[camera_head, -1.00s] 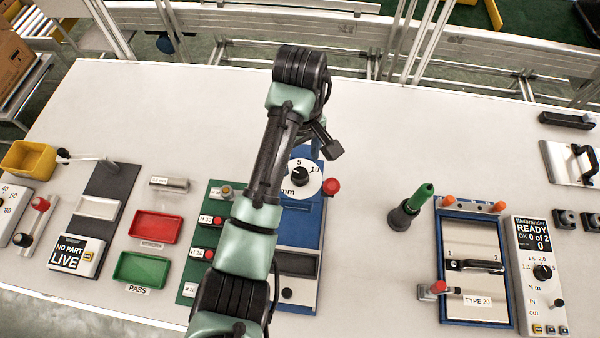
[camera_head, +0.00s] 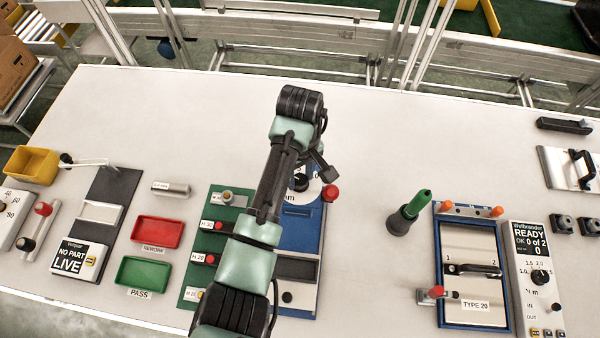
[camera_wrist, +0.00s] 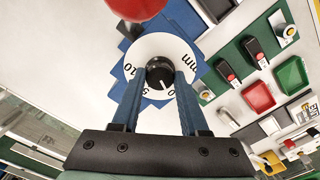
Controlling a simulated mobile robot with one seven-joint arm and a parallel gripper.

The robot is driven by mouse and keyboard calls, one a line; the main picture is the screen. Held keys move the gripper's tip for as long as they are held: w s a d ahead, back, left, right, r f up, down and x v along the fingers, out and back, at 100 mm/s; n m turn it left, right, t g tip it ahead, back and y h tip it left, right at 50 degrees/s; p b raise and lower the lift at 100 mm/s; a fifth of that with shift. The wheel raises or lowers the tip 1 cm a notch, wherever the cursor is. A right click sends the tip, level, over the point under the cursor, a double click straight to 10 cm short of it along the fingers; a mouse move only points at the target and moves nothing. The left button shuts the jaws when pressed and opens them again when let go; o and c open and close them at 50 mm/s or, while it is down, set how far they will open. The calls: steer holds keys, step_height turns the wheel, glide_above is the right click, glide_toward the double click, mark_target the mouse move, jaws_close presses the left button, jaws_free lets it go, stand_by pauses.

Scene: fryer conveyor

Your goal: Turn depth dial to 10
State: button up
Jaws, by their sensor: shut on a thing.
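The depth dial is a white disc (camera_wrist: 178,48) marked 0, 5, 10 and mm, with a black knob (camera_wrist: 159,73) at its centre. A white mark on the knob points down in the wrist view, roughly between 5 and 0; the exact reading is unclear. My gripper (camera_wrist: 160,80) has one finger on each side of the knob and is shut on it. In the head view the dial (camera_head: 313,191) sits on a blue board (camera_head: 301,235), partly hidden by my arm. My fingertips are hidden there.
A red knob (camera_head: 330,193) stands close beside the dial. A green strip with red-topped parts (camera_head: 210,259) lies left of the blue board. Red (camera_head: 157,232) and green (camera_head: 143,272) trays are further left. A green-handled tool (camera_head: 417,204) stands to the right. The table behind is clear.

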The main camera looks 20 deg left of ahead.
jaws_close()
steer(key=shift+m, duration=0.3)
steer(key=m+p, duration=0.2)
steer(key=m, duration=0.2)
steer(key=shift+r+m, duration=0.1)
steer(key=shift+m, duration=0.2)
steer(key=m+p, duration=0.1)
steer(key=m, duration=0.5)
steer(key=shift+p, duration=0.3)
steer(key=m+p, duration=0.1)
steer(key=m, duration=0.5)
steer(key=shift+m, duration=0.3)
steer(key=m, duration=0.5)
steer(key=shift+w+m+p, duration=0.1)
steer(key=shift+m+p, duration=0.3)
steer(key=shift+m, duration=0.3)
